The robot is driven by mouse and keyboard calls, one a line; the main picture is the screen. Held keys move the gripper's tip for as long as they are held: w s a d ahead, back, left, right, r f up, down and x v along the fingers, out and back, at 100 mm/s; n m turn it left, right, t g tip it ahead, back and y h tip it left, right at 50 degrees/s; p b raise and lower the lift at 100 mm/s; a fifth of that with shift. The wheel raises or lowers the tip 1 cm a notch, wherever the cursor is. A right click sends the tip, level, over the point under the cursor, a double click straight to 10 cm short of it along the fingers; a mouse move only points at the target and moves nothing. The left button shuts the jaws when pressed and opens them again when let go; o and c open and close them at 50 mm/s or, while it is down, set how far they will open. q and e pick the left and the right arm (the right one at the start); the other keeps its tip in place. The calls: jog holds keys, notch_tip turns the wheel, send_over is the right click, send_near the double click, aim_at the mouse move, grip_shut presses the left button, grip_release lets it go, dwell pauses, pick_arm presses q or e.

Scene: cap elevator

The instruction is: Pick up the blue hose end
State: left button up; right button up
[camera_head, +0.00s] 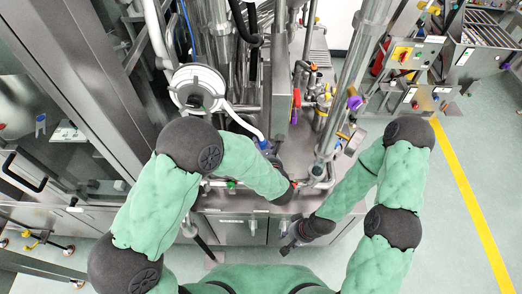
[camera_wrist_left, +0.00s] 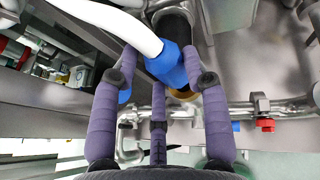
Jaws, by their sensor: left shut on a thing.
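The blue hose end (camera_wrist_left: 170,66) sits between the purple-grey fingers of my left gripper (camera_wrist_left: 160,60) in the left wrist view. The fingers are closed around it. A white hose (camera_wrist_left: 110,20) runs from it to the upper left. In the head view the blue hose end (camera_head: 263,144) shows small at the end of the white hose, just above my left forearm. My left gripper (camera_head: 272,157) is mostly hidden there. My right gripper (camera_head: 290,243) is low in the middle of the head view, away from the hose; its finger opening is unclear.
A round white hose reel (camera_head: 198,88) stands upper left of the hose end. Steel pipes and a steel cabinet (camera_head: 240,228) surround the work spot. A red-handled valve (camera_wrist_left: 265,124) sits on a pipe right of the fingers. Floor is clear at the right, by the yellow line (camera_head: 470,200).

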pick_arm(q)
jog(key=s+d+r, duration=0.3)
jog(key=s+r, duration=0.7)
jog(key=s, duration=0.3)
jog(key=shift+s+d+r+b, duration=0.3)
jog(key=shift+d+r+b, duration=0.05)
jog(key=shift+d+b, duration=0.1)
jog(key=shift+r, duration=2.5)
